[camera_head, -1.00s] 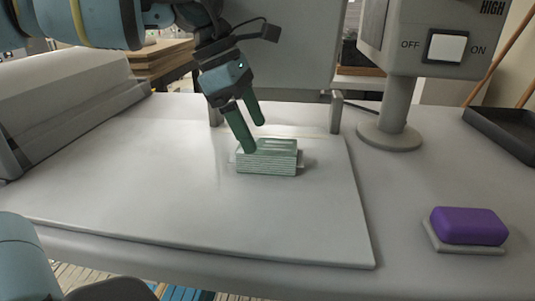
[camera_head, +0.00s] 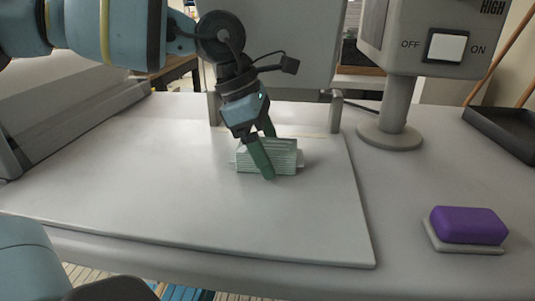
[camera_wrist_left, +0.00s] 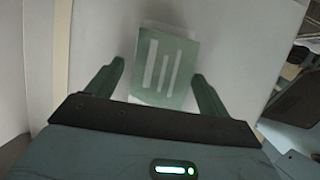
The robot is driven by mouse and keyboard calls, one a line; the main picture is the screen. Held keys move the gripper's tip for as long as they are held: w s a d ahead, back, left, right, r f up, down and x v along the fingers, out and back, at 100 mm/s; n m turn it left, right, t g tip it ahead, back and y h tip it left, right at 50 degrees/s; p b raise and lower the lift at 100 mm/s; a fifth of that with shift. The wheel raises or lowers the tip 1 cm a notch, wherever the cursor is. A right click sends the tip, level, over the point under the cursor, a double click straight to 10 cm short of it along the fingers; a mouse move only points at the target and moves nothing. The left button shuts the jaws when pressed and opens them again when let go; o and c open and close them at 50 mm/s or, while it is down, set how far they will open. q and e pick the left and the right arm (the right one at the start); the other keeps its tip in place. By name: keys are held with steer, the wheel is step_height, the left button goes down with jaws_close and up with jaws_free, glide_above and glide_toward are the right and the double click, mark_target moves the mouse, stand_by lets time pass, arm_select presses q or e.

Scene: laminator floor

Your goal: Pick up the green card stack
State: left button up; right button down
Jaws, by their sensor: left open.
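The green card stack (camera_head: 285,158) lies on the white board (camera_head: 190,205) on the table. It is a low block of layered pale green cards, and a pale edge shows beneath it at both sides. My left gripper (camera_head: 268,155) is lowered at the stack, one green finger in front of it and the other at its far side. In the left wrist view the stack (camera_wrist_left: 164,68) shows pale stripes on top and lies between the open fingers of the left gripper (camera_wrist_left: 160,80). Whether the fingers touch it I cannot tell. My right gripper is not in view.
A purple block (camera_head: 468,225) sits on a grey pad at the right. A grey machine with an ON/OFF switch (camera_head: 446,47) stands on a round post behind it. A black tray (camera_head: 505,130) is at the far right. The board's front is clear.

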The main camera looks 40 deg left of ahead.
mark_target(275, 145)
arm_select(q)
steer(key=shift+f, duration=0.2)
stand_by(0.3)
steer(key=c, duration=1.1)
steer(key=shift+c, duration=0.3)
steer(key=shift+r, duration=0.1)
steer(key=shift+r, duration=0.35)
step_height(275, 145, up, 3)
steer(key=shift+r, duration=0.1)
steer(key=s+d, duration=0.1)
steer(key=s, duration=0.3)
steer(key=s+d+r+b, duration=0.1)
steer(key=s+d, duration=0.1)
steer(key=s, duration=0.3)
steer(key=s+d+b, duration=0.1)
steer(key=s+d, duration=0.1)
steer(key=s, duration=0.3)
steer(key=shift+s+r, duration=0.15)
steer(key=shift+s+d, duration=0.2)
steer(key=shift+s, duration=0.2)
